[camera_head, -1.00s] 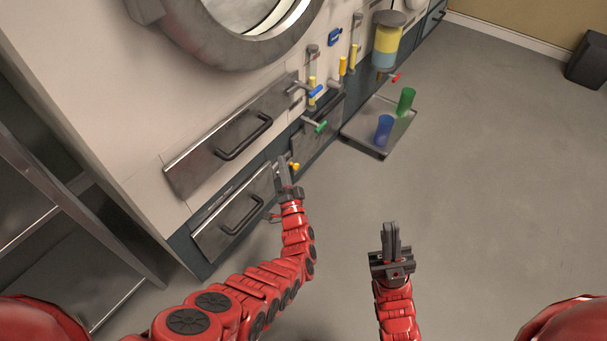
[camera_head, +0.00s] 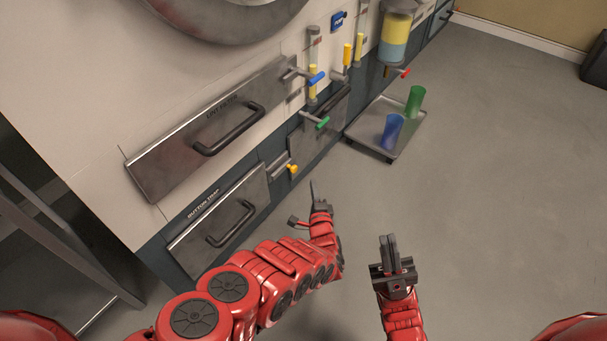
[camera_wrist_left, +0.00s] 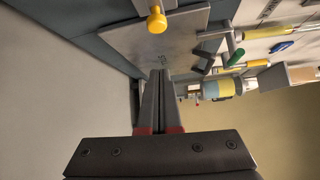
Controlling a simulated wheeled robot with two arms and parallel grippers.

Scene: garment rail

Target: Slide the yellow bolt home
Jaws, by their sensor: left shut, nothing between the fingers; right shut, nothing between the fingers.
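The yellow bolt knob (camera_head: 293,169) sits on a short metal bar low on the dark panel, just right of the lower drawer labelled "BUTTON TRAP" (camera_head: 218,221). The yellow knob also shows at the top of the left wrist view (camera_wrist_left: 157,20), apart from my fingers. My left gripper (camera_head: 313,188) is shut and empty, a little right of and below the knob in the head view. Its shut fingers show in the left wrist view (camera_wrist_left: 160,76). My right gripper (camera_head: 388,240) is shut and empty over open floor. How far the bolt is slid in is not clear.
A blue-ended lever (camera_head: 316,78) and a green-ended lever (camera_head: 321,123) stick out above the bolt. A grey tray (camera_head: 405,137) with a blue cup (camera_head: 391,131) and a green cup (camera_head: 414,101) stands to the right. The floor (camera_head: 480,200) is clear.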

